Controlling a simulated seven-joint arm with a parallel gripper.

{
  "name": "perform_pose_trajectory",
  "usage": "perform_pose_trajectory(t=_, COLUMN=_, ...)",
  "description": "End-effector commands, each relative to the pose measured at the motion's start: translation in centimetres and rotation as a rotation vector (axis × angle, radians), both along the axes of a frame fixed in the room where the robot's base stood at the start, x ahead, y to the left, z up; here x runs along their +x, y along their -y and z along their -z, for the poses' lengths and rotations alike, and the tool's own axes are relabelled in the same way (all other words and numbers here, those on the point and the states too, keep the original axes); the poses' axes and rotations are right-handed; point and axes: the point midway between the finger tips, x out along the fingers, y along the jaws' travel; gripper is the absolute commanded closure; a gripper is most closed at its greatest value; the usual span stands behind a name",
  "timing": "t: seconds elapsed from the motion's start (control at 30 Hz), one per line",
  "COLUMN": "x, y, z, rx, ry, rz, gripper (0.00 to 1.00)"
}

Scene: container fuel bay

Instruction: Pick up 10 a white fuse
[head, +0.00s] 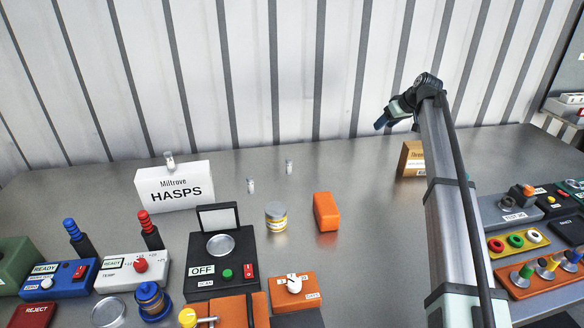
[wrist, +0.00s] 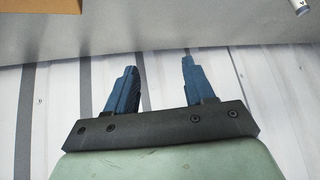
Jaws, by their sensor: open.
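Three small pale cylinders look like fuses in the head view. One fuse (head: 169,160) is on top of the white HASPS box (head: 174,188). A second fuse (head: 250,186) and a third fuse (head: 289,167) stand on the grey table. Their ratings are too small to read. My gripper (head: 381,122) is raised near the back wall, to the right of all three and apart from them. In the wrist view my gripper (wrist: 158,65) has its two blue fingers spread with nothing between them. Part of a pale marked cylinder (wrist: 300,7) shows at the top right corner.
A yellow-labelled tin (head: 276,217) and an orange block (head: 326,212) stand mid-table. A cardboard box (head: 411,159) is behind my arm. Control boxes, including the black OFF panel (head: 222,260), crowd the front.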

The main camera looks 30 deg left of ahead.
Motion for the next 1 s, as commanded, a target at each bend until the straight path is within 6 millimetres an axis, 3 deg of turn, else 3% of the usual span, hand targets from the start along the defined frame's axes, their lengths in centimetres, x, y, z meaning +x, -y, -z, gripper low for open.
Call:
perform_pose_trajectory(t=0.03, x=-1.8, y=-3.1, z=-0.3, rx=-0.003, ry=-0.009, rz=-0.047, gripper=0.47)
perform_pose_trajectory(t=0.2, x=-8.3, y=-11.0, z=-0.4, rx=-0.038, ry=-0.030, rz=-0.188, gripper=0.47)
perform_pose_trajectory(t=0.4, x=-16.3, y=-17.1, z=0.5, rx=-0.132, ry=-0.027, rz=-0.323, gripper=0.47)
perform_pose_trajectory(t=0.5, x=-19.3, y=-18.8, z=1.0, rx=-0.181, ry=-0.020, rz=-0.368, gripper=0.47)
perform_pose_trajectory(t=0.63, x=-21.8, y=-20.0, z=1.5, rx=-0.225, ry=-0.010, rz=-0.404, gripper=0.47)
perform_pose_trajectory(t=1.0, x=-22.8, y=-21.4, z=3.7, rx=-0.249, ry=-0.006, rz=-0.420, gripper=0.47)
